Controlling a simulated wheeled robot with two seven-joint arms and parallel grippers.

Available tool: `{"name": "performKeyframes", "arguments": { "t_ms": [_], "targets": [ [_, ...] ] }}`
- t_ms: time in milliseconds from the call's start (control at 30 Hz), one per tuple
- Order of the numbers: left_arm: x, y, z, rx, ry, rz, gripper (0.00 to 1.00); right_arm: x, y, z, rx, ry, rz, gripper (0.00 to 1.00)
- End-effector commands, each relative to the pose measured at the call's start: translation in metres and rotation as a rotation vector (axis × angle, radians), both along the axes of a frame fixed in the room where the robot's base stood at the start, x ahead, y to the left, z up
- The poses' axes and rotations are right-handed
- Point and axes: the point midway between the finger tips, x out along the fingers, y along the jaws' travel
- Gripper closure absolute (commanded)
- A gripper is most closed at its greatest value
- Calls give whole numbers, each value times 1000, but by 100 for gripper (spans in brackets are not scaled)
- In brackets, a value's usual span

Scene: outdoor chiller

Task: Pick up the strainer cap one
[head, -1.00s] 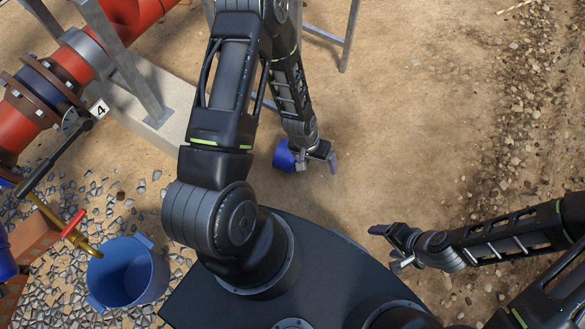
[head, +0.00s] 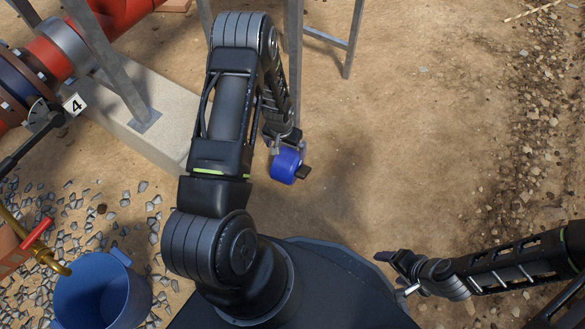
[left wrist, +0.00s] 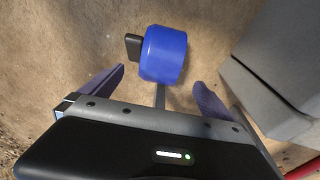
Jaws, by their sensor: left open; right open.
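A blue cylindrical cap (head: 286,166) with a small black piece on its side is just below my left gripper (head: 288,147) in the head view. I take it to be the strainer cap. In the left wrist view the blue cap (left wrist: 163,53) lies ahead of and between the two spread fingers (left wrist: 158,80), with a thin grey stem below it. The left gripper is open and I see no grip on the cap. I cannot tell what supports the cap. My right gripper (head: 395,270) is open and empty at the lower right, far from the cap.
A concrete plinth (head: 140,110) with grey metal legs stands left of the cap. Red pipework (head: 75,35) with a number 4 tag is at upper left. A blue bucket (head: 100,292) stands at lower left. Bare dirt (head: 400,130) lies open to the right.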

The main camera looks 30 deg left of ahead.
Motion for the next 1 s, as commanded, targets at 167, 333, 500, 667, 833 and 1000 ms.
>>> {"name": "performKeyframes", "arguments": {
  "t_ms": [167, 333, 500, 667, 833, 1000],
  "targets": [
    [2, 0, -14, 0, 0, 1, 0, 1, 0, -7, -1, -3, -1, 27],
    [2, 0, -13, -1, 0, 1, 0, 1, 0, -6, -1, -3, -1, 27],
    [3, 0, -21, -1, 0, 1, 0, 1, 0, -12, -1, -4, -1, 27],
    [7, 1, -46, -1, 0, 0, 0, 3, 1, -29, -2, -9, -4, 27],
    [11, 2, -63, -2, 0, 0, 0, 5, 1, -37, -3, -14, -7, 27],
    [11, 2, -64, -2, -1, 0, 0, 6, 1, -36, -3, -15, -8, 27]
  ]
}}
